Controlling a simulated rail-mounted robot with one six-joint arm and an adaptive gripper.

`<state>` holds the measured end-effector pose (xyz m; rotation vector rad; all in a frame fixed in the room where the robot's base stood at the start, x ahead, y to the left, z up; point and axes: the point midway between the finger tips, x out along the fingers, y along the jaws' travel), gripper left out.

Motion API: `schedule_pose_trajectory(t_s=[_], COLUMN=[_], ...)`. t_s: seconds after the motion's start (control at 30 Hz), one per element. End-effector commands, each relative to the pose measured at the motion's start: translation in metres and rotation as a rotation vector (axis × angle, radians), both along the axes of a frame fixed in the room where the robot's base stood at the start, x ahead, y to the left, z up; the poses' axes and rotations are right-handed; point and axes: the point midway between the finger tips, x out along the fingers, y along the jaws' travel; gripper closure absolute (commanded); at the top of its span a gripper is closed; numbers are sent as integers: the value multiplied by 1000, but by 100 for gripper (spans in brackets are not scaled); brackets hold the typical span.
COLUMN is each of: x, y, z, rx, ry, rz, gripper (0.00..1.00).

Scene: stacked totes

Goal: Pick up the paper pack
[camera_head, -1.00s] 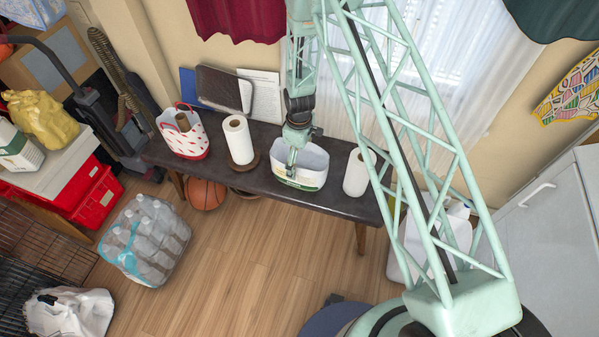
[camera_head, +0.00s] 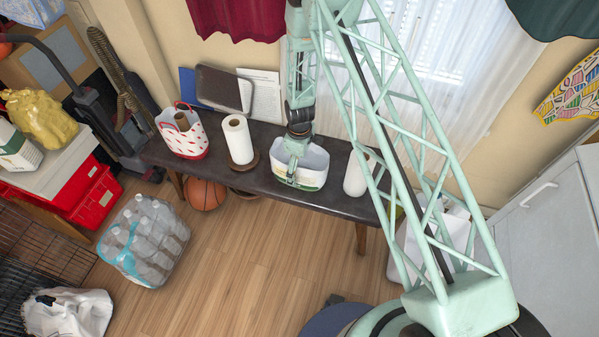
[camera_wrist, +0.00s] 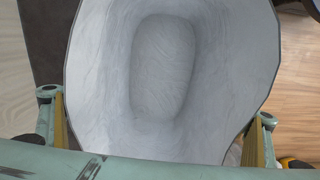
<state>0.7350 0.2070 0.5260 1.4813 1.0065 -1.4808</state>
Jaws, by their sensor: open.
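The paper pack appears to be the white open-topped tub (camera_head: 313,161) with green print on the dark table. In the wrist view its empty, wrinkled whitish inside (camera_wrist: 165,70) fills the middle. My gripper (camera_head: 290,174) is right at the tub, partly covering its left side in the head view. In the wrist view my gripper (camera_wrist: 157,132) is open wide, with one finger beside the tub's left edge and one beside its right edge. I cannot tell whether the fingers touch it.
On the dark table (camera_head: 335,193), a paper roll on a stand (camera_head: 238,139) and a red-dotted bag (camera_head: 184,142) stand left of the tub. Another white roll (camera_head: 355,176) stands close on its right. Folders lean behind.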

Motion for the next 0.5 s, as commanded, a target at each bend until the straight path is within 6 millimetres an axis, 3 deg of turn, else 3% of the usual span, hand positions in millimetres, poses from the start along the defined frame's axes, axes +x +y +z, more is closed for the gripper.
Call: schedule_pose_trajectory(t_s=[0.43, 0.5], x=[0, 0], y=[0, 0], z=[0, 0], rx=[0, 0], ry=[0, 0], rz=[0, 0], gripper=[11, 18])
